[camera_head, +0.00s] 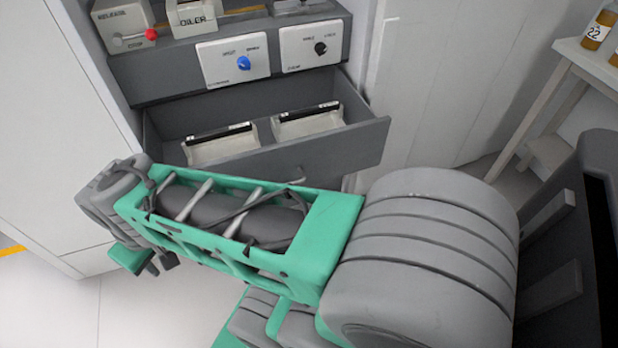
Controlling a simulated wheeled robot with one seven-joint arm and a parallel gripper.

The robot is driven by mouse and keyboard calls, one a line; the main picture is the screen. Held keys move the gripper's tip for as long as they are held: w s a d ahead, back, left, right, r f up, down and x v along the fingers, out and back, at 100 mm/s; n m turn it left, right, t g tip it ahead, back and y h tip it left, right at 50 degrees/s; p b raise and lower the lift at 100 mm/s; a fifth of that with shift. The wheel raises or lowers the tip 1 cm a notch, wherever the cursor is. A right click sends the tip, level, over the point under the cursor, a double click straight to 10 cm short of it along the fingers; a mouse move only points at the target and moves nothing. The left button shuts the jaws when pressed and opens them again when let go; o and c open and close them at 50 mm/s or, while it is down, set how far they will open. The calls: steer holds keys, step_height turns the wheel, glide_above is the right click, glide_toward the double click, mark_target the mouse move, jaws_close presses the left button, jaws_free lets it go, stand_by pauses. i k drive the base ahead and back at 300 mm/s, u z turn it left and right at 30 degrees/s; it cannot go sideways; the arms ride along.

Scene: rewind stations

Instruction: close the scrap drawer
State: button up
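The scrap drawer (358,147) is a dark grey drawer standing open below the station's control panel. Two pale trays with black top edges, a left one (222,148) and a right one (308,124), sit inside it. My arm crosses in front of the drawer and hides the lower left part of its front. A bit of what looks like its handle (292,179) shows just above my arm. My gripper (146,262) is at the left, lower in the picture than the drawer and pointing down. Its fingers are small and partly hidden, so I cannot tell their opening.
Above the drawer are a panel with a blue knob (243,63) and one with a black knob (320,48). A red-knobbed release box (124,27) and an oiler box (194,16) stand higher. A white table (574,49) with bottles is at right. Pale floor is clear at lower left.

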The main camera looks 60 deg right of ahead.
mark_target(319, 157)
steer(key=z, duration=3.45)
steer(key=k, duration=1.1)
steer(key=u, duration=0.95)
steer(key=i, duration=1)
steer(key=z, duration=0.8)
steer(key=k, duration=0.5)
steer(key=u, duration=0.6)
steer(key=i, duration=0.5)
